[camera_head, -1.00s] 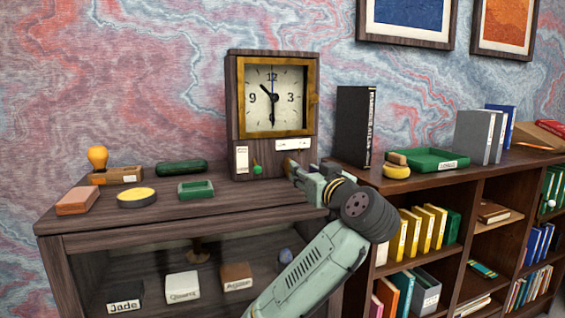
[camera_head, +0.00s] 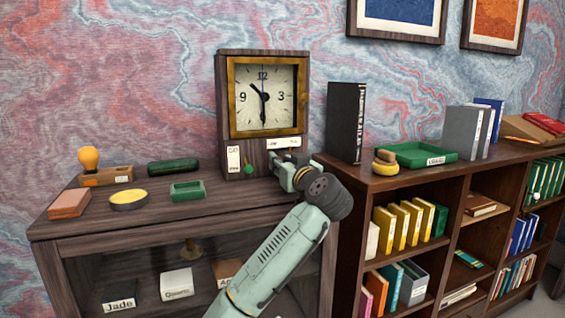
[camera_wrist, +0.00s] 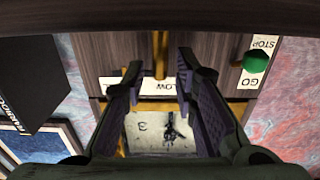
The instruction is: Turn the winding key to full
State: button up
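The wooden clock (camera_head: 224,120) stands on the dark cabinet top. A brass bar (camera_wrist: 160,55), which looks like the winding key, sticks out of its lower front below a white label (camera_head: 284,142). "LOW" is readable on that label in the wrist view (camera_wrist: 163,87), where the clock appears upside down. My gripper (camera_wrist: 160,65) is open, with one finger on each side of the brass bar and visible gaps to it. In the head view my gripper (camera_head: 284,167) is at the clock's lower right front and hides the bar. I cannot tell how far it is turned.
A green knob (camera_wrist: 257,62) beside a STOP/GO label sits on the clock's other lower side. An orange block (camera_head: 69,203), yellow round dish (camera_head: 128,199) and green box (camera_head: 187,190) lie left.

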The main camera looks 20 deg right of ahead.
grip_shut()
jog(key=shift+d+f+m, duration=0.1)
jog(key=shift+m, duration=0.2)
jog(key=shift+d+f+m+b, duration=0.15)
jog(key=shift+m+b, duration=0.4)
jog(key=shift+m, duration=0.35)
jog(key=m, duration=0.4)
jog(key=shift+d, duration=0.3)
jog(key=m, duration=0.5)
jog(key=shift+d+f+p, duration=0.25)
jog(key=shift+d+p, duration=0.05)
jog(key=shift+p, duration=0.1)
jog(key=shift+d+f+m+p, duration=0.1)
jog(key=shift+f+m+p, duration=0.1)
jog(key=shift+m, duration=0.85)
jog(key=shift+d+f+m+p, duration=0.1)
jog(key=shift+f+m+p, duration=0.1)
jog(key=shift+m, duration=0.85)
